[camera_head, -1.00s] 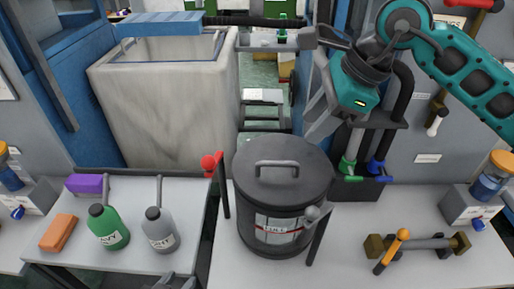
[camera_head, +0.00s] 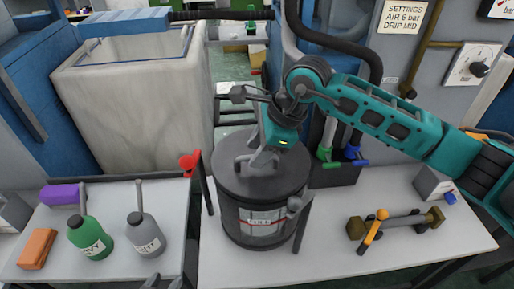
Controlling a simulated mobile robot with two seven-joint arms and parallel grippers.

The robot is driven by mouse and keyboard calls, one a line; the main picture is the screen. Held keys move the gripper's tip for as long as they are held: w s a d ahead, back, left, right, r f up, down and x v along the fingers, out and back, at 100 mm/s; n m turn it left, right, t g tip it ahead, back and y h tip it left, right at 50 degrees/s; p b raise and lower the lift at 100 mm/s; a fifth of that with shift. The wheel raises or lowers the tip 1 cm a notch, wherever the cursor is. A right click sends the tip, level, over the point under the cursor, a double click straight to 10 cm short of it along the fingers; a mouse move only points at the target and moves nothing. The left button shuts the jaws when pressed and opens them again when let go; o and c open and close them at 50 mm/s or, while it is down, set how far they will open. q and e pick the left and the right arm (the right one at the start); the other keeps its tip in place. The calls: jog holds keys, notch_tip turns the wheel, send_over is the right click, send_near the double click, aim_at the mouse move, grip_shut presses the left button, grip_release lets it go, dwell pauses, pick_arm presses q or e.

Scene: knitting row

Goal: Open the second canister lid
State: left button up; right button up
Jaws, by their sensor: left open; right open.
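A dark grey canister (camera_head: 232,215) with a white label stands upright on the right-hand worktop. Its round lid (camera_head: 231,180) sits flat on top, closed. My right gripper (camera_head: 259,162) comes down from above over the middle of the lid, with its open fingers at the lid handle. The fingers hide most of the handle, and I cannot tell whether they touch it. Only a small grey piece of my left gripper (camera_head: 153,281) shows at the bottom edge, in front of the left worktop. I see only one canister of this kind.
A green bottle (camera_head: 90,238), a grey bottle (camera_head: 146,235), an orange block (camera_head: 37,248) and a purple block (camera_head: 62,194) are on the left worktop.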

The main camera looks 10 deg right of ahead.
jog(key=shift+a+f, duration=0.15)
jog(key=shift+f, duration=0.2)
jog(key=shift+c, duration=0.3)
grip_shut()
